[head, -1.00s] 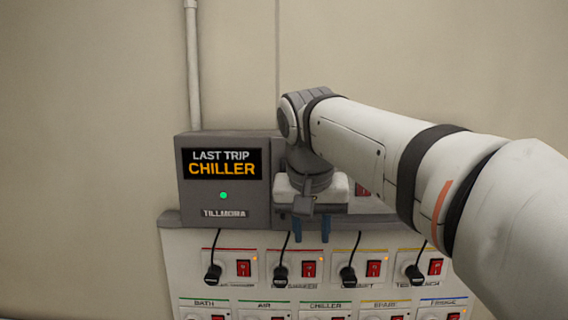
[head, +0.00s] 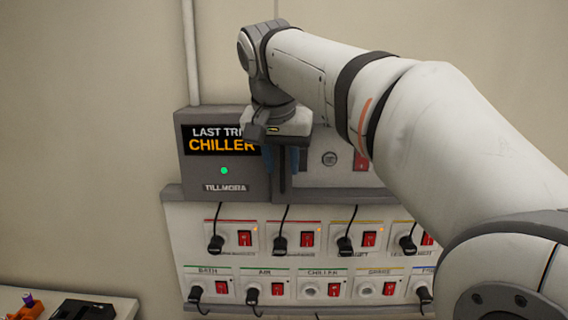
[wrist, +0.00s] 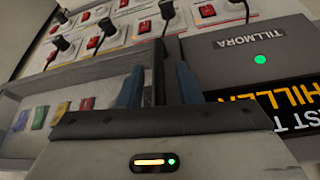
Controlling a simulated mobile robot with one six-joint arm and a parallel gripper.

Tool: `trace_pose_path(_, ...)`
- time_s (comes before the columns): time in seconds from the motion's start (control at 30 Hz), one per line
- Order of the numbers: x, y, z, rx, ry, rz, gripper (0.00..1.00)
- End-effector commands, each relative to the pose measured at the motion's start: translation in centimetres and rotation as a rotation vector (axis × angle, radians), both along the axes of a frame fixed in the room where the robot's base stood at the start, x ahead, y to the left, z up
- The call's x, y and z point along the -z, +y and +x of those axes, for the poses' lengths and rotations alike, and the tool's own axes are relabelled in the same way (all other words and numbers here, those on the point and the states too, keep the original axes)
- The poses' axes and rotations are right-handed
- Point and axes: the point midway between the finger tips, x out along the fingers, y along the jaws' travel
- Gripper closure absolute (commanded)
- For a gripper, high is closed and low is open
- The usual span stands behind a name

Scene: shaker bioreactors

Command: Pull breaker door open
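The breaker unit is a grey box with a display reading LAST TRIP CHILLER (head: 218,140) and a framed section (head: 345,160) to its right. In the wrist view that framed section (wrist: 52,108) shows coloured switches; whether a clear door covers them I cannot tell. A dark upright bar (head: 281,180), looking like the door's handle or edge, stands beside the display box. It also shows in the wrist view (wrist: 158,72). My gripper (head: 283,165) points down, its blue fingers on either side of the bar.
Below the unit is a white panel (head: 180,235) with rows of sockets, red switches and black plugged cords. A bench (head: 125,303) at lower left holds orange and black items. A pipe (head: 191,60) runs up the wall. The wall area at left is clear.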

Motion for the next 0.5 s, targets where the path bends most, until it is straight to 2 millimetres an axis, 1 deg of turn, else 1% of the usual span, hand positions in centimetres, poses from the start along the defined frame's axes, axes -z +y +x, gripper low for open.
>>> trace_pose_path(0.13,0.81,-0.10,0.31,0.000,0.000,0.000,0.68)
trace_pose_path(0.37,0.88,-0.13,0.36,0.001,-0.001,0.001,0.68)
trace_pose_path(0.5,0.87,-0.15,0.36,0.001,-0.001,0.000,0.78)
